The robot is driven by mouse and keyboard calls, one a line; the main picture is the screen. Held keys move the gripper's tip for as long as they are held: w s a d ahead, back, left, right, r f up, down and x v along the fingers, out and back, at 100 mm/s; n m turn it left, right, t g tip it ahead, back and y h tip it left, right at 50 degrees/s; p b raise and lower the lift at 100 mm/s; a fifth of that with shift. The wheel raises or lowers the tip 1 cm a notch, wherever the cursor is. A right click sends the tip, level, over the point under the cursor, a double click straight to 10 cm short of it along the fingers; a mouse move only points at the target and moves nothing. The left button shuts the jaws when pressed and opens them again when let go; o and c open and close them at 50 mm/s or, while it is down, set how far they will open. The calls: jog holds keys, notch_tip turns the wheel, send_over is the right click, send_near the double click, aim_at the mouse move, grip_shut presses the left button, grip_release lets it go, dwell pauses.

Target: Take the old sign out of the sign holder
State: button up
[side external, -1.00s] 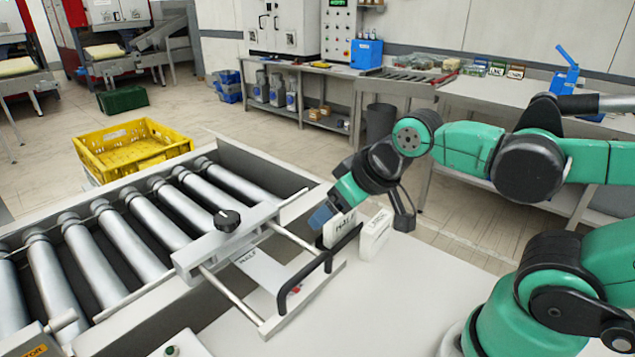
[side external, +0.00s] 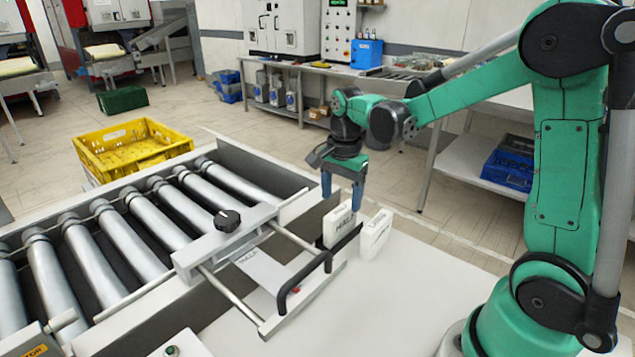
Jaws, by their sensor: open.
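A white sign (side external: 336,228) with dark lettering stands upright behind a dark strip (side external: 347,240), which looks like the sign holder. A second white sign (side external: 375,237) stands upright just to its right, apart from that strip. My gripper (side external: 342,197) points down with its two blue fingers apart, right above the first sign. The fingertips are at about the height of the sign's top edge. Whether they reach down either side of it or touch it, I cannot tell. Nothing is held between the fingers. The lower part of the first sign is hidden by the strip.
A metal frame with a black handle (side external: 303,279), a black knob (side external: 227,221) and a lettered plate (side external: 262,268) lies left of the signs. The roller conveyor (side external: 130,238) runs beyond it. A yellow crate (side external: 132,150) stands behind. The white table (side external: 400,300) is clear in front.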

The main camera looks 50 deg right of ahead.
aim_at(341, 209)
jog(key=shift+d+f+m, duration=0.25)
jog(key=shift+f+m, duration=0.15)
jog(key=shift+f, duration=2.7)
grip_shut()
